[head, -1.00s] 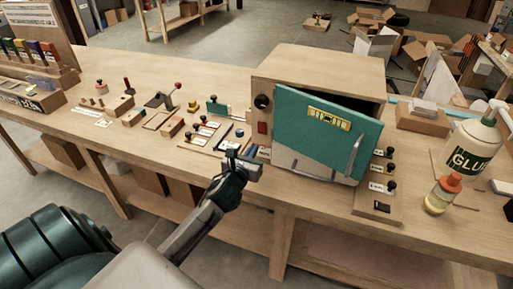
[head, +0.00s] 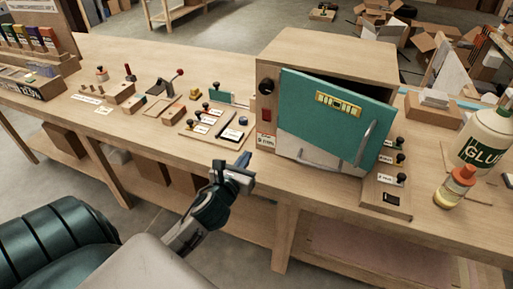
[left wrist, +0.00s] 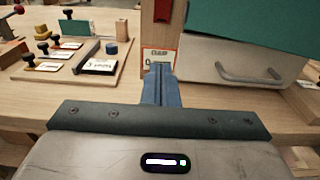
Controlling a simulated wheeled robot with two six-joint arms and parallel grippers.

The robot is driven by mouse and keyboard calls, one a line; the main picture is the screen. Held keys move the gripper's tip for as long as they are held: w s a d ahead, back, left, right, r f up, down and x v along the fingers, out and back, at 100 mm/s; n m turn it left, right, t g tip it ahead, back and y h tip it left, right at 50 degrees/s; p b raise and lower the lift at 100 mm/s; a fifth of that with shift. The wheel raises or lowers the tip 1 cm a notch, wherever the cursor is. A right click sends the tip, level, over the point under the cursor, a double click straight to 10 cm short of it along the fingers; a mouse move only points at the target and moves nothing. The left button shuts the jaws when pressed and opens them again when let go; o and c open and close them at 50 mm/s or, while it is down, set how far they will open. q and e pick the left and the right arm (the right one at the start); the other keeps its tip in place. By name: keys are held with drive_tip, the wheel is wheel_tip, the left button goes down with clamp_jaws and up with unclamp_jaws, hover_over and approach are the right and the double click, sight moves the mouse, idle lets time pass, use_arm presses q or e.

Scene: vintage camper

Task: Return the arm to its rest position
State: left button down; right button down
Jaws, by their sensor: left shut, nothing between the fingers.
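My left gripper (head: 241,163) is shut and empty. In the head view it hangs in front of the bench's front edge, a little left of and below the wooden cabinet (head: 324,50). Its closed fingers (left wrist: 160,88) point toward the cabinet's left post in the left wrist view. The door also shows in the left wrist view (left wrist: 268,25). My right gripper is not in view.
The wooden workbench (head: 150,62) carries a board of small stamps (head: 214,122), several wooden blocks and a red-knobbed lever (head: 172,80). Right of the cabinet stand a knob block (head: 385,195), a glue bottle (head: 485,140) and a small orange-capped bottle (head: 455,187). Open floor lies before the bench.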

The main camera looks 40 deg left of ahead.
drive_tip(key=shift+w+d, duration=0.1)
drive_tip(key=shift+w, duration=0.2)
